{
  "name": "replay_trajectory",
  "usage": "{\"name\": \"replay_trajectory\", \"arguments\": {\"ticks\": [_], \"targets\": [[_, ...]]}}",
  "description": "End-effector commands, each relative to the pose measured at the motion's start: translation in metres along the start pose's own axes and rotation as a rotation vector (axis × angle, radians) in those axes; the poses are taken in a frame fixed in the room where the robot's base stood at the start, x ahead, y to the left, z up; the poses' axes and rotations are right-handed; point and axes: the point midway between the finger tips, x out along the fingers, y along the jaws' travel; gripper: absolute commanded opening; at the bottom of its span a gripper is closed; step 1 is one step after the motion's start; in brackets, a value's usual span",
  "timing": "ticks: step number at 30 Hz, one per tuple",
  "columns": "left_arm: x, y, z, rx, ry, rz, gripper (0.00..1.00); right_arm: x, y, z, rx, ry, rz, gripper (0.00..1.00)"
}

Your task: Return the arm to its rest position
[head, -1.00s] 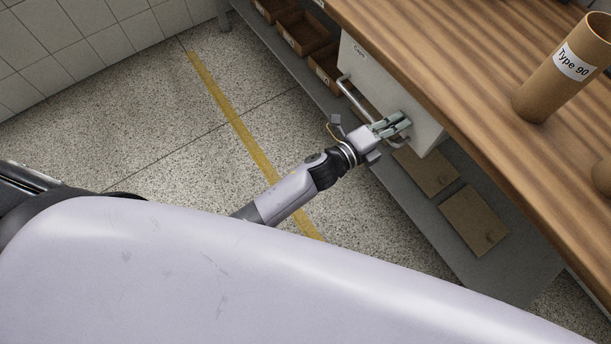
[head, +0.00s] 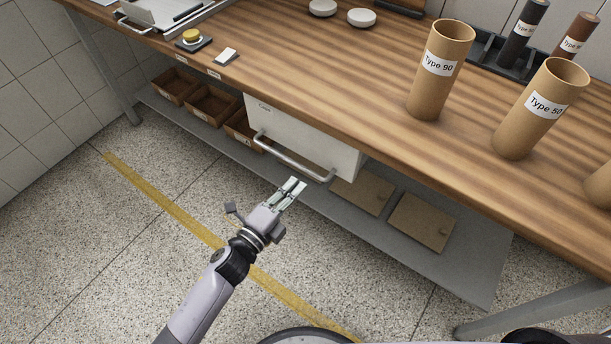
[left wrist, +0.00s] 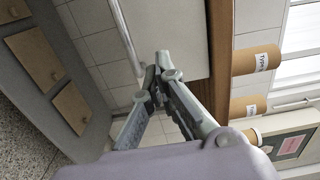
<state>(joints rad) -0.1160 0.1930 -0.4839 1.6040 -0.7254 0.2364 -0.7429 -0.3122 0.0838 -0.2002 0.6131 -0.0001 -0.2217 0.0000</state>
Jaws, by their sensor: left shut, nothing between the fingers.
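My left gripper (head: 293,189) is shut and empty. In the head view it is in front of the white drawer (head: 305,140), just below the drawer's metal bar handle (head: 290,160), with a visible gap to it. In the left wrist view the closed fingertips (left wrist: 157,72) point toward the drawer front (left wrist: 165,35), and the handle (left wrist: 124,38) runs beside them. My left arm reaches up from the bottom of the head view over the floor. My right gripper is not in view.
The wooden workbench (head: 330,90) carries cardboard tubes labelled Type 90 (head: 437,90) and Type 50 (head: 530,125). Brown bins (head: 210,104) and flat boards (head: 420,222) sit on the grey lower shelf (head: 465,268). The speckled floor (head: 110,250) left of my arm is clear.

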Motion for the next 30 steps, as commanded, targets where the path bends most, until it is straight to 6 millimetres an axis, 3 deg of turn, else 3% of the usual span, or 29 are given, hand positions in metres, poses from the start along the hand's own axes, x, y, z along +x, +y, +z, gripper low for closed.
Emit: {"name": "replay_trajectory", "arguments": {"ticks": [3, 6, 14, 17, 20, 23, 26, 30], "targets": [[-0.020, 0.002, 0.000, 0.000, 0.000, 0.003, 0.00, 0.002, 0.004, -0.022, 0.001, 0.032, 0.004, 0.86], [-0.028, 0.001, 0.000, 0.000, 0.000, 0.002, 0.00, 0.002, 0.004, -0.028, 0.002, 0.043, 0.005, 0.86], [-0.033, 0.001, 0.000, -0.001, 0.000, 0.001, 0.00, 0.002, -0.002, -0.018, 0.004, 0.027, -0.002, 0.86], [-0.035, 0.011, 0.004, -0.034, -0.018, 0.027, 0.00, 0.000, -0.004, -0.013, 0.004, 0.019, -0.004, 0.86], [-0.044, 0.046, 0.018, -0.141, -0.078, 0.104, 0.00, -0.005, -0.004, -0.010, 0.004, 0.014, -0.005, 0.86], [-0.067, 0.103, 0.036, -0.324, -0.189, 0.226, 0.00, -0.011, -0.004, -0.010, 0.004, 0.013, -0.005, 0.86], [-0.106, 0.169, 0.050, -0.537, -0.337, 0.358, 0.00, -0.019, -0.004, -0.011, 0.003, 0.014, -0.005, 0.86], [-0.175, 0.251, 0.051, -0.818, -0.567, 0.519, 0.00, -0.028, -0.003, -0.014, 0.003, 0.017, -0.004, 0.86]]}}
